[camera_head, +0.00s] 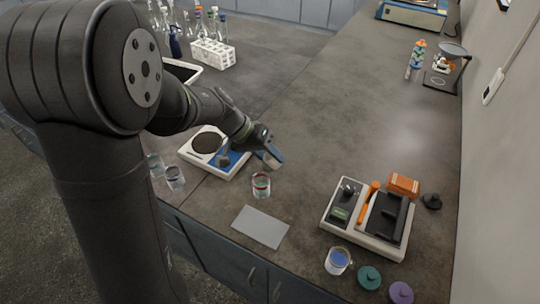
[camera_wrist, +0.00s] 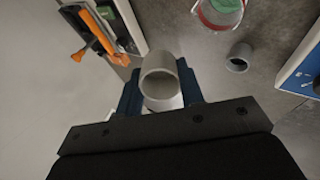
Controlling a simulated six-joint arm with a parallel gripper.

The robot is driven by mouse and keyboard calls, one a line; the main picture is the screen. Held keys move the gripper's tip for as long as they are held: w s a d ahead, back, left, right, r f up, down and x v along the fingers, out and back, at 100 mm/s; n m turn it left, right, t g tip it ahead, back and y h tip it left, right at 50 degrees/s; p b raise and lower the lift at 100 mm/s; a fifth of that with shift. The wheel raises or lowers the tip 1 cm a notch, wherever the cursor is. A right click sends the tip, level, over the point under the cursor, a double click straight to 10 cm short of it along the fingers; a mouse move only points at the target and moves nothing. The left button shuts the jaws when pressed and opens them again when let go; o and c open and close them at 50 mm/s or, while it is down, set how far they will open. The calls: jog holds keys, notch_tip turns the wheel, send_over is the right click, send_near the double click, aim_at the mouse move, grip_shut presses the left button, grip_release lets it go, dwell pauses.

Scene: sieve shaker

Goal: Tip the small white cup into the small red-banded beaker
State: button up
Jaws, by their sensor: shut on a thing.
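My gripper (camera_head: 268,157) is above the bench, beside the blue-panelled device and up and right of the red-banded beaker (camera_head: 261,185). In the wrist view my gripper (camera_wrist: 160,92) is shut on a small pale grey-white cup (camera_wrist: 160,72), whose open mouth shows between the blue fingers. I cannot make out the cup in the head view or see what it holds. The small clear beaker stands upright on the bench. In the wrist view the beaker (camera_wrist: 220,14) shows its red band and something green inside, apart from the cup and cut by the top edge.
A white device (camera_head: 214,153) with a dark disc stands left of the beaker. A pale card (camera_head: 260,227) lies in front. A tray (camera_head: 325,222) with orange items is at right, near a beaker with blue (camera_head: 337,260). A small grey open cylinder (camera_wrist: 239,57) stands near the red-banded beaker.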

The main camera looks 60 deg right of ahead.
jog(key=t+y, duration=0.1)
jog(key=t, duration=0.2)
jog(key=shift+s+r+t+y, duration=0.15)
jog(key=shift+r+t+y, duration=0.15)
jog(key=shift+r+y, duration=0.1)
jog(key=shift+t, duration=0.3)
jog(key=shift+r+t+y, duration=0.25)
jog(key=shift+t+y, duration=0.15)
jog(key=shift+t, duration=0.25)
jog(key=shift+r+t+y, duration=0.25)
jog(key=shift+t+y, duration=0.15)
jog(key=shift+t, duration=0.25)
